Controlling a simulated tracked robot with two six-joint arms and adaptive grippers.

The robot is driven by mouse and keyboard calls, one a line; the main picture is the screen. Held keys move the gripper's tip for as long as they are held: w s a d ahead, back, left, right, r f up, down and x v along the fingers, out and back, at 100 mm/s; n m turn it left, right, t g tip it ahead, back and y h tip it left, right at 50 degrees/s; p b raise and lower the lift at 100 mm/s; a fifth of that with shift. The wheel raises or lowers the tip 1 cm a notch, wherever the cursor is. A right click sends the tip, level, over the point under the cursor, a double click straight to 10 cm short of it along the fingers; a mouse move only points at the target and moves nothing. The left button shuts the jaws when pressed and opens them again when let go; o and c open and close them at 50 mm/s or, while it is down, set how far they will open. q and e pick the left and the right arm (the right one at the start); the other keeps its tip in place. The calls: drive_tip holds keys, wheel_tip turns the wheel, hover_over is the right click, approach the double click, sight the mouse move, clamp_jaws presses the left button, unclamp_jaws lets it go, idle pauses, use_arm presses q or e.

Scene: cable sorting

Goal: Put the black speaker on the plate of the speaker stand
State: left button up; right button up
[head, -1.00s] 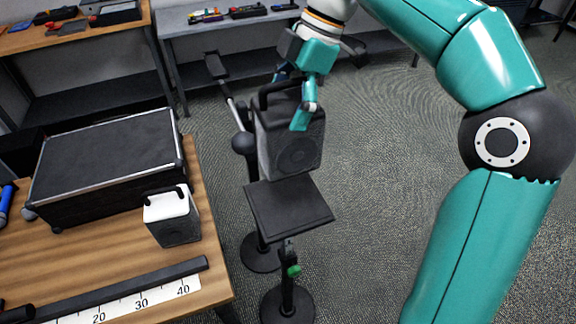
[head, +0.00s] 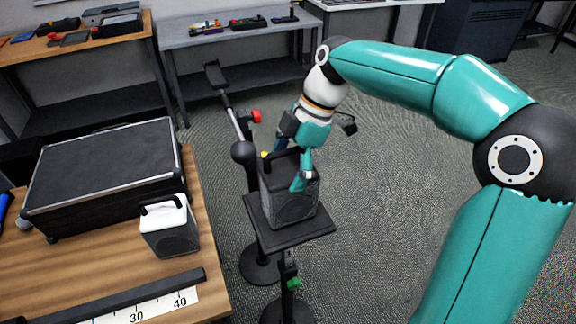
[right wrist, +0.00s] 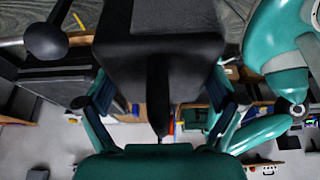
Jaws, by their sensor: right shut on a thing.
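The black speaker (head: 289,200) is upright at the plate (head: 318,228) of the speaker stand in the head view. Its lower edge appears to meet the plate, but I cannot tell whether it fully rests there. My right gripper (head: 300,170) is shut on the speaker's top handle from above. In the right wrist view the speaker (right wrist: 160,55) fills the upper middle, with the gripper's fingers (right wrist: 158,108) on both sides of its handle. My left gripper is not in view.
A white-topped speaker (head: 170,228) and a large black case (head: 105,170) stand on the wooden table (head: 215,290) at left. A dark stand with a round knob (head: 243,152) rises just left of the held speaker. Open floor lies to the right.

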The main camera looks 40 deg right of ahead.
drive_tip(key=o, duration=1.5)
drive_tip(key=shift+f, duration=0.1)
drive_tip(key=shift+c, duration=0.2)
drive_tip(key=p+v, duration=0.1)
drive_tip(key=v, duration=1.1)
drive_tip(key=shift+s, duration=0.1)
